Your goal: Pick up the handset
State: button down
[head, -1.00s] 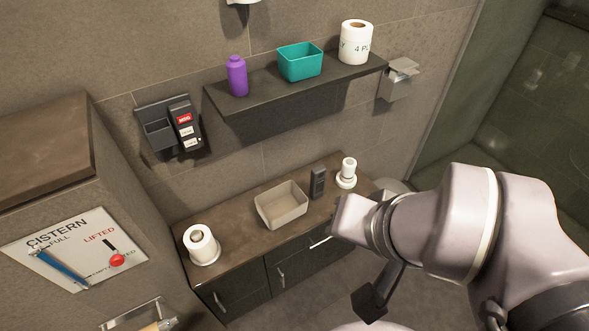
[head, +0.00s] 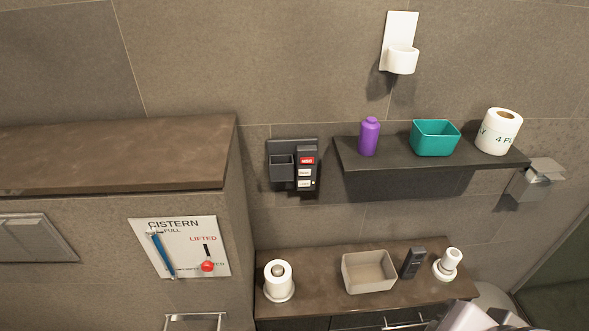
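A dark handset-like device (head: 306,170) with a red label and pale labels sits in the right part of a dark wall holder (head: 281,163); the holder's left pocket looks empty. A second dark, slim upright device (head: 413,263) stands on the vanity counter between the grey bin and a small white stand. I cannot tell for sure which of the two is the handset. Only a pale piece of my arm shows at the bottom right edge; my gripper's fingers are not in view, and neither device is touched by it.
The counter (head: 330,303) also holds a white roll on a stand (head: 278,280), an open grey bin (head: 369,271) and a white stand (head: 449,264). The wall shelf (head: 400,178) bears a purple bottle (head: 369,137), a teal box (head: 435,138) and a paper roll (head: 498,131). A cistern box (head: 120,150) juts out left.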

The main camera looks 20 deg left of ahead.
aim_at(416, 255)
jog(key=i+j+z, duration=0.25)
jog(key=z, duration=0.2)
jog(key=i+j+z, duration=0.25)
jog(key=z, duration=0.2)
jog(key=j, duration=0.05)
